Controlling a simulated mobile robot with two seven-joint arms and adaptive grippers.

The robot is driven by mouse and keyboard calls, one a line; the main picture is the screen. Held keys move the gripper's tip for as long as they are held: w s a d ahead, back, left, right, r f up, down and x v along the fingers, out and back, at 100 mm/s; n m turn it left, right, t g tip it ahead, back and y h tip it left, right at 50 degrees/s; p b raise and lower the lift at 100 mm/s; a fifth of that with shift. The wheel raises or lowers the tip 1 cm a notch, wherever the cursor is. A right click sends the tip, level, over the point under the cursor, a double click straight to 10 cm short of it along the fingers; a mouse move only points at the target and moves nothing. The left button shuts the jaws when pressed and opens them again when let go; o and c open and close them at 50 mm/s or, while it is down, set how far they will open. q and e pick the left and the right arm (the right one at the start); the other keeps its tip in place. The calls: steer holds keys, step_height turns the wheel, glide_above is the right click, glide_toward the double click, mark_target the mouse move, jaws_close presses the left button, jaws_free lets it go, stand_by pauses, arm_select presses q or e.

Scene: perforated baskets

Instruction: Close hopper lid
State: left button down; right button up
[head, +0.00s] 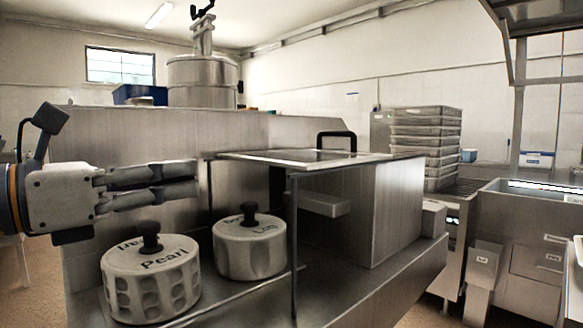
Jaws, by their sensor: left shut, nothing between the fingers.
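The hopper (385,210) is a boxy brushed-metal housing in the middle of the head view. A flat, thin panel with a pale rim, which looks like its lid (270,157), lies about level across the top. A black loop handle (337,136) stands up at the panel's far side. I cannot tell whether the panel is fully seated. My left gripper (196,180) is shut and empty, pointing right, with its fingertips left of the panel and slightly below its level. A gap seems to separate them. My right gripper is not in view.
Two drum-shaped parts with black knobs, one marked Pearl (150,283) and another (250,247), sit on the metal ledge below my left gripper. A thin upright post (294,250) stands before the hopper. Stacked grey baskets (425,140) stand behind right.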

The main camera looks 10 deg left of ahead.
arm_select(q)
steer(key=b+x, duration=0.2)
steer(key=x, duration=1.1)
steer(key=shift+b, duration=0.3)
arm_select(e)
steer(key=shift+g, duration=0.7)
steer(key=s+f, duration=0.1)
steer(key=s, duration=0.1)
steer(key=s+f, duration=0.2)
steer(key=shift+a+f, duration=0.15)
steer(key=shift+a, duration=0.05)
arm_select(q)
steer(key=shift+d, duration=0.1)
steer(key=b, duration=0.1)
glide_toward(329, 158)
steer(key=w+d, duration=0.1)
steer(key=w+d+f, duration=0.1)
steer(key=shift+w, duration=0.35)
steer(key=x, duration=0.7)
steer(key=shift+r, duration=0.15)
steer(key=shift+s+a+r, duration=0.1)
steer(key=shift+s+a, duration=0.1)
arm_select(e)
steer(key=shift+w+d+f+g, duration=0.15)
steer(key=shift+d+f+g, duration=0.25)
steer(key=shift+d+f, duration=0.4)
